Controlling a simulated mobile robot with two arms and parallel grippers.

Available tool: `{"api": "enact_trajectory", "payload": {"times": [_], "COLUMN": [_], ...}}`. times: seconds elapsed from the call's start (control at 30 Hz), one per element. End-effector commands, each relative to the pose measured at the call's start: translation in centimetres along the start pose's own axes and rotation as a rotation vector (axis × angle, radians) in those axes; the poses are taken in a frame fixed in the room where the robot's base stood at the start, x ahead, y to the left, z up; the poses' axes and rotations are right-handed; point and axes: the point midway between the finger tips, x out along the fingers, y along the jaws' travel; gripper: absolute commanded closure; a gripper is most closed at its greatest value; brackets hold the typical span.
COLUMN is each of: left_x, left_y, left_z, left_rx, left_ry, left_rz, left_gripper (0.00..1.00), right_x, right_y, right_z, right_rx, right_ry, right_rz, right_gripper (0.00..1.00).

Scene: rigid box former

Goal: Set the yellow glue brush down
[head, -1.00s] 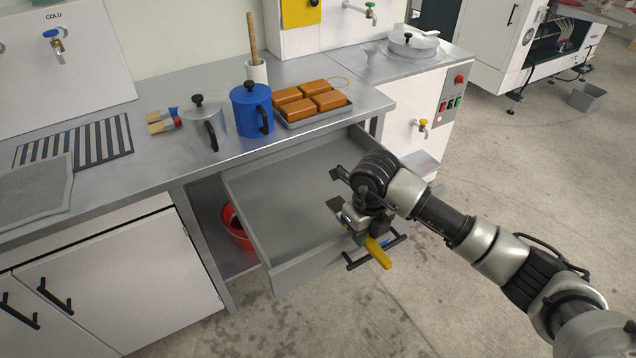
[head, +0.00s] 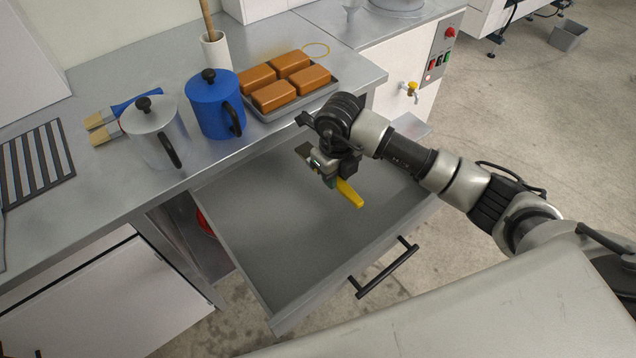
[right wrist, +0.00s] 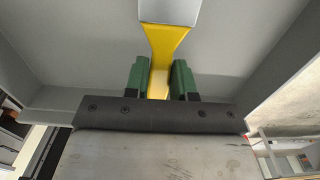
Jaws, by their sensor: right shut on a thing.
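The yellow glue brush (head: 350,194) is held in my right gripper (head: 331,180), over the open drawer (head: 270,230). In the right wrist view the brush's yellow handle (right wrist: 166,45) sits between the two green fingers of the gripper (right wrist: 160,82), which are shut on it. Its metal band shows at the top edge of that view, with the grey drawer floor behind. I cannot tell whether the brush touches the drawer floor. My left gripper is not in view.
The drawer looks empty, with a black handle (head: 385,268) on its front. On the counter behind stand a blue lidded pot (head: 210,112), a grey lidded pot (head: 150,125), two brushes (head: 102,127) and a tray of brown blocks (head: 285,117).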

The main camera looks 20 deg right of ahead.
Motion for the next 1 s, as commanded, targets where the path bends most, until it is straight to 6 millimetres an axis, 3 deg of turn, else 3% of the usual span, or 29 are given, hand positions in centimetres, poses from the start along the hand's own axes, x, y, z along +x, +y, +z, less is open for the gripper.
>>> {"api": "enact_trajectory", "payload": {"times": [0.13, 0.6, 0.97, 1.0], "left_x": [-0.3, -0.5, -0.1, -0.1], "left_y": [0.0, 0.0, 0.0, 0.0], "left_z": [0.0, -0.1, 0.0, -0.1], "left_rx": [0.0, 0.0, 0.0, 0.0], "left_ry": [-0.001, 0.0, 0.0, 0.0], "left_rz": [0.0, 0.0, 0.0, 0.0], "left_gripper": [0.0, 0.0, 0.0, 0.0], "right_x": [2.9, 8.0, 8.6, 8.5], "right_y": [0.0, 0.1, 0.0, 0.0], "right_z": [-0.1, 0.0, 0.0, 0.0], "right_rx": [0.002, 0.001, 0.0, 0.001], "right_ry": [0.004, 0.002, 0.0, 0.0], "right_rz": [0.001, 0.001, -0.001, -0.001], "right_gripper": [1.0, 1.0, 1.0, 0.72]}}
